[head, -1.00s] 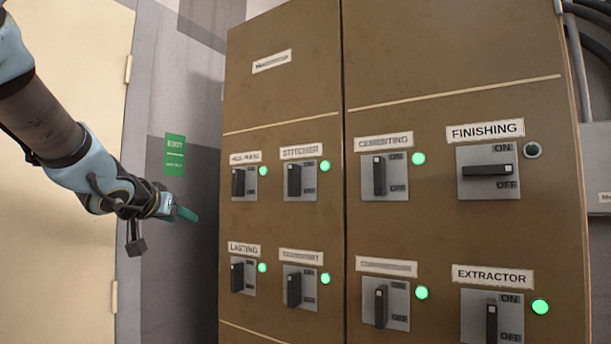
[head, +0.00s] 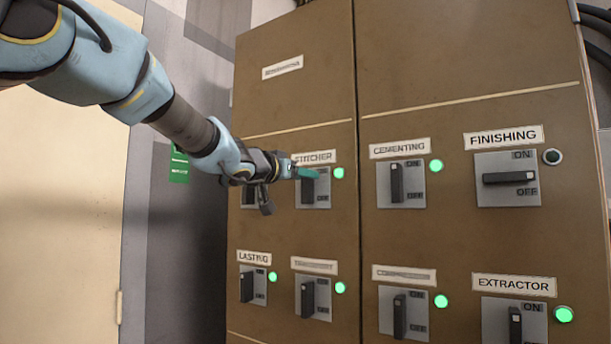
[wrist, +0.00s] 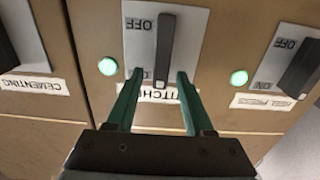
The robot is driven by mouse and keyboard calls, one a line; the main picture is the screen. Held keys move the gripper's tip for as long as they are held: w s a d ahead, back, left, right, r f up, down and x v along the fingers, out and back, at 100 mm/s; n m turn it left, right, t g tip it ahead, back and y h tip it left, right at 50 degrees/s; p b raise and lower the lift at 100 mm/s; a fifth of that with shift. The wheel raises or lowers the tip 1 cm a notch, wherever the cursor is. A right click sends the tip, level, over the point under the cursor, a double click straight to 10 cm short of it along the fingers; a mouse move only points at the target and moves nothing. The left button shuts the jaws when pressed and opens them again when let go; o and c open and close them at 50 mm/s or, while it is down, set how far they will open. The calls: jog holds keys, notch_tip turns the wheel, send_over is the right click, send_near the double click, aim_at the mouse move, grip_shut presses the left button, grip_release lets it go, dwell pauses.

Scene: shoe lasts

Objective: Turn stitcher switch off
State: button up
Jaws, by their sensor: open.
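The stitcher switch (head: 308,188) is on the brown cabinet's upper row, under the STITCHER label (head: 314,157). Its dark handle stands upright and the green lamp (head: 339,173) beside it is lit. In the wrist view the handle (wrist: 165,48) appears upside down, with OFF at the top of its plate. My gripper (head: 308,173) is in front of the switch. In the wrist view the green fingers of my gripper (wrist: 157,77) are open, one on each side of the handle's lower end. Whether they touch it I cannot tell. The STITCHER label is partly hidden by the fingers there.
The cementing switch (head: 396,182) is to the right, its lamp lit. The finishing switch (head: 508,179) has a horizontal handle and a dark lamp. A lower row holds the lasting switch (head: 246,287), the extractor switch (head: 515,325) and others. My arm covers the upper-left switch in the head view.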

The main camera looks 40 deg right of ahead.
jog(key=shift+x, duration=0.85)
jog(key=shift+c, duration=0.2)
grip_shut()
